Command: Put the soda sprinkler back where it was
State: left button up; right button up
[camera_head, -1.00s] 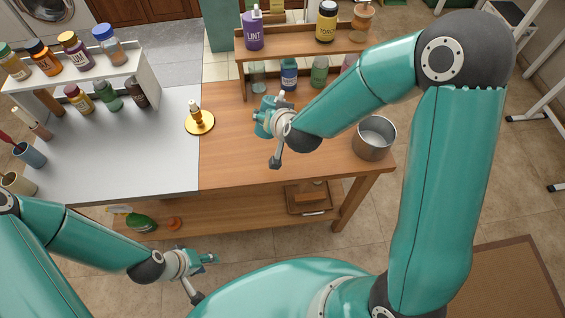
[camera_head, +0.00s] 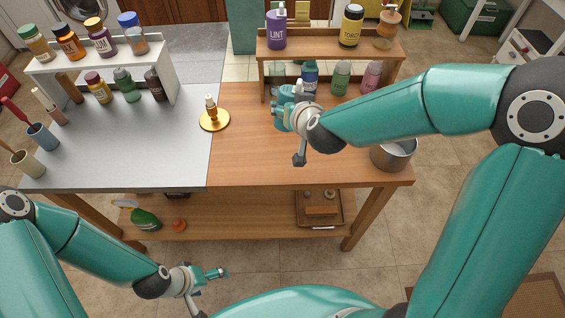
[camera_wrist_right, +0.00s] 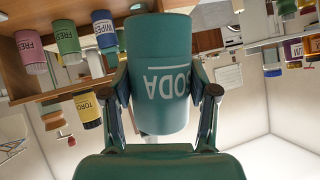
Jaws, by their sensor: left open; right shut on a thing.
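The soda sprinkler is a teal cylinder with SODA lettering, upside down in the right wrist view (camera_wrist_right: 160,75). In the head view it shows small and partly hidden (camera_head: 283,113), above the wooden worktop near the raised shelf's left end. My right gripper (camera_head: 293,114) is shut on it, with one finger on each side of it in the wrist view. My left gripper (camera_head: 217,277) is open and empty, low in front of the table.
The raised wooden shelf (camera_head: 330,48) carries a purple LINT bottle (camera_head: 276,30) and a yellow container (camera_head: 351,26); several bottles stand beneath it. A metal pot (camera_head: 393,157) is partly behind my right arm.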

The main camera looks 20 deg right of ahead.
aim_at(280, 96)
jog(key=r+n+b, duration=0.1)
jog(key=b, duration=0.1)
jog(key=a+r+n+t+b, duration=0.1)
jog(key=b, duration=0.1)
jog(key=w+r+n+t+y+b, duration=0.1)
jog(key=r+b, duration=0.1)
jog(key=shift+a, duration=0.4)
jog(key=shift+s+a+r+n+b, duration=0.1)
jog(key=shift+r+n+b, duration=0.05)
jog(key=shift+n+b, duration=0.2)
jog(key=shift+f+b, duration=5.25)
jog(key=shift+f, duration=4.35)
pick_arm(q)
notch_tip(280, 96, down, 19)
jog(key=shift+f, duration=0.15)
pick_arm(e)
jog(key=shift+r, duration=0.1)
jog(key=o, duration=1.3)
jog(key=shift+c, duration=0.2)
